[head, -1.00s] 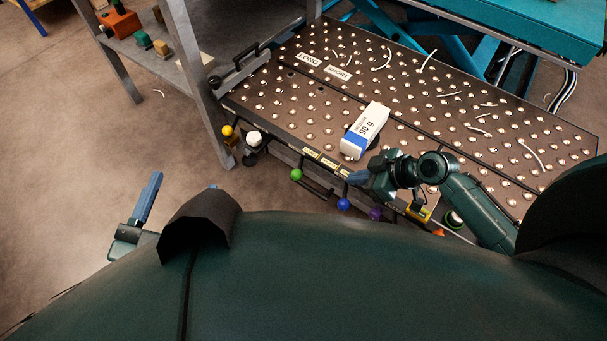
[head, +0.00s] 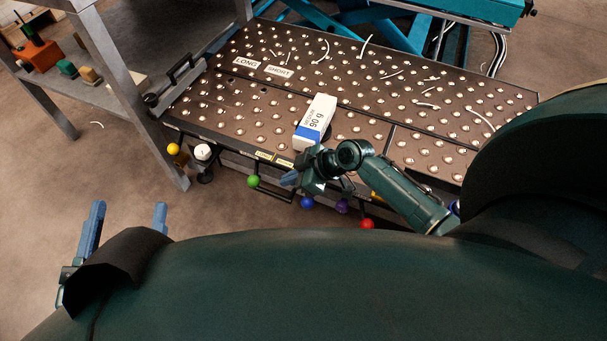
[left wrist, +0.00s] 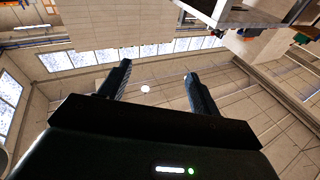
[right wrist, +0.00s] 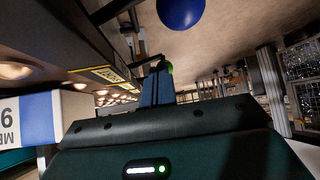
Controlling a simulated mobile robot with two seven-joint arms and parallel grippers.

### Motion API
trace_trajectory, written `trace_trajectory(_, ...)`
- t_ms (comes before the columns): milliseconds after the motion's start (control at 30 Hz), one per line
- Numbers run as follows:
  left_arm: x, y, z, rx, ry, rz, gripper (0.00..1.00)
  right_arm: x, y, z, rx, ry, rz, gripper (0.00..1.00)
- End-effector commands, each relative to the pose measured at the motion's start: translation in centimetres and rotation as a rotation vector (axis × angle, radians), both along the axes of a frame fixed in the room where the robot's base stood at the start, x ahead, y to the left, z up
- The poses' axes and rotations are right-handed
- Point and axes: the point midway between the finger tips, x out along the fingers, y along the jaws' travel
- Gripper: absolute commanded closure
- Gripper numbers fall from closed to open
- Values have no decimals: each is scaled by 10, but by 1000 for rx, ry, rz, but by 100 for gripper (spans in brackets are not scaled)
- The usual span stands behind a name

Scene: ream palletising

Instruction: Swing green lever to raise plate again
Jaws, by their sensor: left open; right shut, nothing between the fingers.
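The green lever's round knob (head: 253,181) sticks out from the front edge of the dark ball-studded table (head: 225,135). In the right wrist view the green knob (right wrist: 169,67) shows just past my fingertips, partly hidden by them. My right gripper (head: 288,181) is shut and empty, just right of the green knob in the head view; I cannot tell if they touch. My left gripper (head: 129,205) is open and empty, low at the left, away from the table. A white and blue ream marked 90 g (head: 316,122) lies on the table near its front edge. Which part is the plate is unclear.
Blue (head: 307,202), purple (head: 341,206) and red (head: 367,224) knobs stand right of the green one. Yellow (head: 173,149) and white (head: 203,152) knobs are to its left. A grey shelf (head: 120,95) stands at left. Floor in front is clear.

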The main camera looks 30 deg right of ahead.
Motion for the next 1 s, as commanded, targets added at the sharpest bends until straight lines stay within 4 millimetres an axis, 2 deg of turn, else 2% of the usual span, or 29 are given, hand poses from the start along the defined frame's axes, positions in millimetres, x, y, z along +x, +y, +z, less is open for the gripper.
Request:
trace_trajectory(33,0,-1,-6,-14,3,-5,37,6,7,-12,4,0,-1,100)
trace_trajectory(100,1,-1,-4,-30,-1,-11,37,13,15,-19,3,-3,0,100)
trace_trajectory(400,2,-4,5,-60,-23,-32,37,33,38,-21,0,0,0,100)
trace_trajectory(1000,0,-5,14,-56,-27,-37,37,33,40,-19,-1,0,-26,100)
